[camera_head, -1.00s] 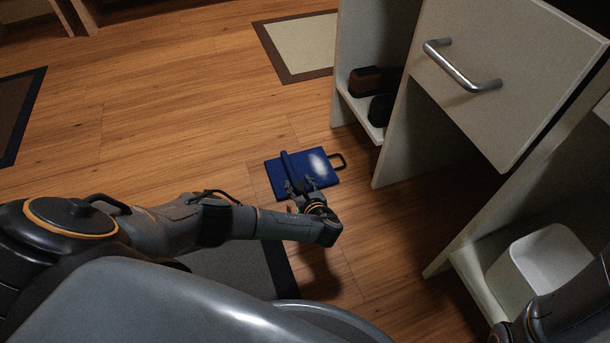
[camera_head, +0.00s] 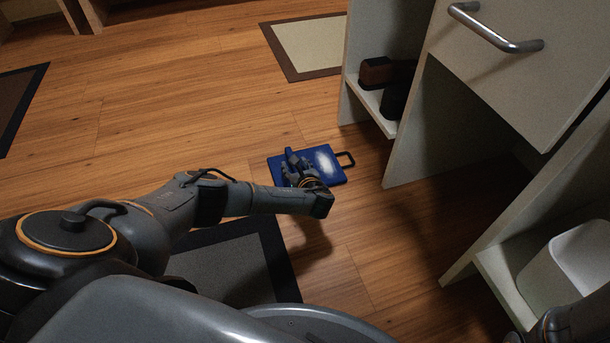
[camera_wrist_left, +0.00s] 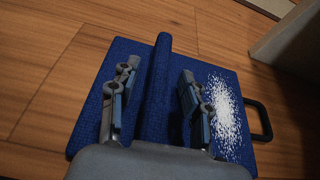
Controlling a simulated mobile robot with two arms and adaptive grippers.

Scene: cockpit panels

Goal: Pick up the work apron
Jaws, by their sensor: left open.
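The work apron (camera_head: 325,160) is a flat blue folded piece with a raised rolled ridge, a white speckled patch and a dark loop at its right end. It lies on the wooden floor. In the left wrist view the apron (camera_wrist_left: 222,80) fills the middle, with its ridge running between my fingers. My left gripper (camera_head: 291,169) is open over the apron; in the left wrist view its fingers (camera_wrist_left: 155,100) stand on either side of the ridge, apart from it. My right gripper is not in view; only part of my right arm shows at the lower right.
A cabinet with a drawer and metal handle (camera_head: 495,30) stands to the right, its open shelf holding dark items (camera_head: 378,72). A white bin (camera_head: 568,265) sits on a lower right shelf. Mats (camera_head: 310,48) lie on the floor. The floor left of the apron is clear.

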